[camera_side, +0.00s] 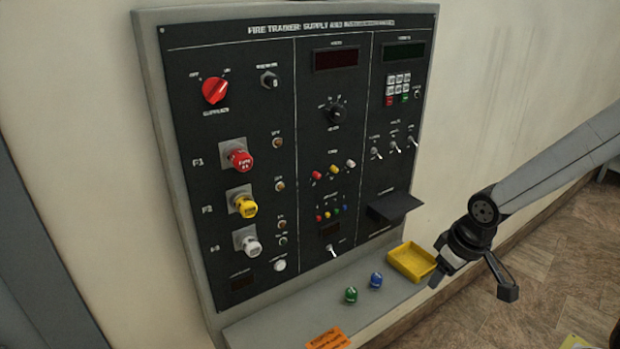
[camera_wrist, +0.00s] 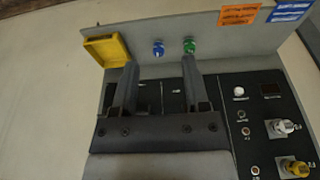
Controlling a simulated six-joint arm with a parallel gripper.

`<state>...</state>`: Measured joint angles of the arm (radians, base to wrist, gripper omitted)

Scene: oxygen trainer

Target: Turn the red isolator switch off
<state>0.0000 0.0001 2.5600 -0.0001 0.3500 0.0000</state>
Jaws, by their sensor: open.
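The red isolator switch (camera_side: 215,90) is a round red knob at the upper left of the black panel (camera_side: 270,140) in the side view. White lettering surrounds it, and its pointer mark leans toward the upper right label. My gripper (camera_side: 475,268) is at the lower right, in front of the panel and far from the red switch. In the wrist view my gripper (camera_wrist: 160,85) shows two dark fingers spread apart with nothing between them. The red switch is not in the wrist view.
Below the panel a grey shelf (camera_side: 310,315) carries a yellow tray (camera_side: 411,262), a blue knob (camera_side: 376,280), a green knob (camera_side: 351,295) and an orange label (camera_side: 328,340). Red (camera_side: 240,158), yellow (camera_side: 246,206) and white (camera_side: 251,246) knobs protrude below the switch. A small dark ledge (camera_side: 394,207) juts out at right.

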